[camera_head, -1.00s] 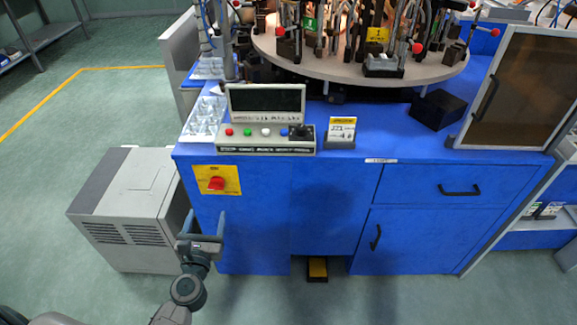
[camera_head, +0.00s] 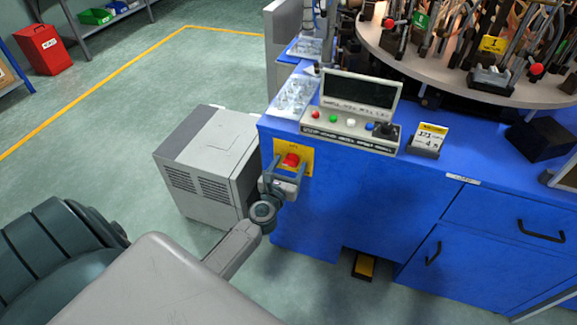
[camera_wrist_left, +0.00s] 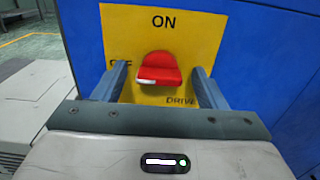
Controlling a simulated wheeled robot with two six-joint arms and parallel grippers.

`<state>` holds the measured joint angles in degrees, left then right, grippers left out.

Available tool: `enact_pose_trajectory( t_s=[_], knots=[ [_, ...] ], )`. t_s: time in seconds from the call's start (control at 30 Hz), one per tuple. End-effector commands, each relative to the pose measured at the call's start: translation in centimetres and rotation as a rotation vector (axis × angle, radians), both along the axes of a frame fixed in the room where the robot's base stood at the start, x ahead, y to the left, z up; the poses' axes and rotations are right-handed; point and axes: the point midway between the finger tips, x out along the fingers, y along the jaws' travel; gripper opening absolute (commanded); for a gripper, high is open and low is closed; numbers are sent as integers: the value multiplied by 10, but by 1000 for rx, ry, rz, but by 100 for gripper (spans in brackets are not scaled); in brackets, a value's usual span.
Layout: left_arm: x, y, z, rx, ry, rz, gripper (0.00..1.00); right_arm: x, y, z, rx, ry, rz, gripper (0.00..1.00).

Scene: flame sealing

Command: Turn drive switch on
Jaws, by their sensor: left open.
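The drive switch is a red knob (camera_head: 291,160) on a yellow plate (camera_head: 307,162) on the front of the blue cabinet. In the left wrist view the red knob (camera_wrist_left: 159,69) sits in the middle of the yellow plate (camera_wrist_left: 191,28). "ON" is printed above it, "DRIVE" at the lower right, and a partly covered label at the left. My left gripper (camera_head: 284,173) is open in front of the switch. In the left wrist view its fingers (camera_wrist_left: 160,80) stand on either side of the knob, with gaps on both sides. My right gripper is not in view.
A control panel (camera_head: 345,128) with coloured buttons and a joystick stands on the cabinet top, beside a yellow-and-white sign (camera_head: 429,138). A grey box unit (camera_head: 205,150) stands left of the cabinet.

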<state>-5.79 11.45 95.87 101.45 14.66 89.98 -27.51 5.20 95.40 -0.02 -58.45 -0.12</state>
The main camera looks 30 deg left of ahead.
Motion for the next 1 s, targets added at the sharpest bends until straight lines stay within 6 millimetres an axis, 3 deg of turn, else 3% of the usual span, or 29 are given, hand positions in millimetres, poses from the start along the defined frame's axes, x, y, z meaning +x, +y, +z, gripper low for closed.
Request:
enact_pose_trajectory(
  t_s=[0.17,0.3,0.4,0.77,1.0],
  knots=[
    [0,0,0,0,0,0,64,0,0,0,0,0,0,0],
    [0,0,0,0,-1,0,36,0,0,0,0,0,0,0],
    [0,0,0,1,-1,0,21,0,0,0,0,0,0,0],
    [0,0,1,56,14,0,21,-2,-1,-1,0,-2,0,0],
    [0,-1,2,213,51,0,21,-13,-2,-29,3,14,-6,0]
  ],
)
